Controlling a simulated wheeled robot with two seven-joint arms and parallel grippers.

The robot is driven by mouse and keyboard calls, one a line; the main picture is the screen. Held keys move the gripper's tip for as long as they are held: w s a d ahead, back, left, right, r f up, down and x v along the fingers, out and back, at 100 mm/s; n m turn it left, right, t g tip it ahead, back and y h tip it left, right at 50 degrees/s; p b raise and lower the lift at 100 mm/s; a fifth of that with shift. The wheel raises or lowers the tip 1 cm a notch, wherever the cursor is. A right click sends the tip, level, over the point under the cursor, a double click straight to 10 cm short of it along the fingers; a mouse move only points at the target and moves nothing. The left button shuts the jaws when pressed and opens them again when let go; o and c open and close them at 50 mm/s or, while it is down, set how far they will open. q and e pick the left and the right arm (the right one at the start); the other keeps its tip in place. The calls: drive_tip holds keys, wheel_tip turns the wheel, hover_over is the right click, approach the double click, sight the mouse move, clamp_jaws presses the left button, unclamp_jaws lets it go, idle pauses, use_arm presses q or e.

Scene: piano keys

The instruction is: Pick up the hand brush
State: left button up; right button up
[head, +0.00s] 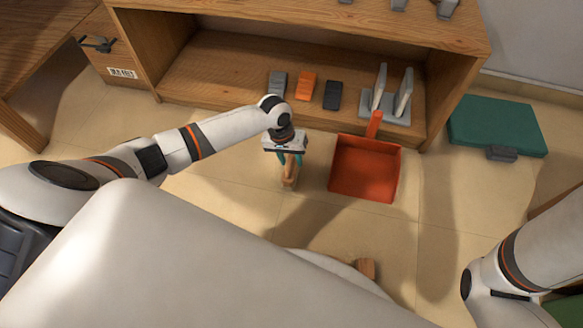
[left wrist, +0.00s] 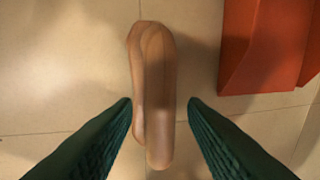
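The hand brush, seen as a light-brown wooden piece (head: 290,178), lies on the tiled floor left of the red dustpan. It also shows in the left wrist view (left wrist: 155,85), upright in the picture, with its lower part between the fingertips. My left gripper (head: 289,160) points down over it. Its two green fingers (left wrist: 161,103) are apart, one on each side of the brush, with a wider gap on the right. I cannot tell how far above the floor the tips are. My right arm comes in at the lower right, but its gripper is out of view.
A red dustpan (head: 365,169) lies right of the brush. Behind is a wooden shelf unit (head: 215,75) holding grey, orange and black items and a grey stand. A green case (head: 497,125) lies on the floor at right. A small brown object (head: 365,268) is near my body.

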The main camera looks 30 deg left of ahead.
use_arm(q)
drive_tip(key=shift+f, duration=0.2)
drive_tip(key=shift+c, duration=0.2)
clamp_jaws()
drive_tip(key=shift+r, duration=0.1)
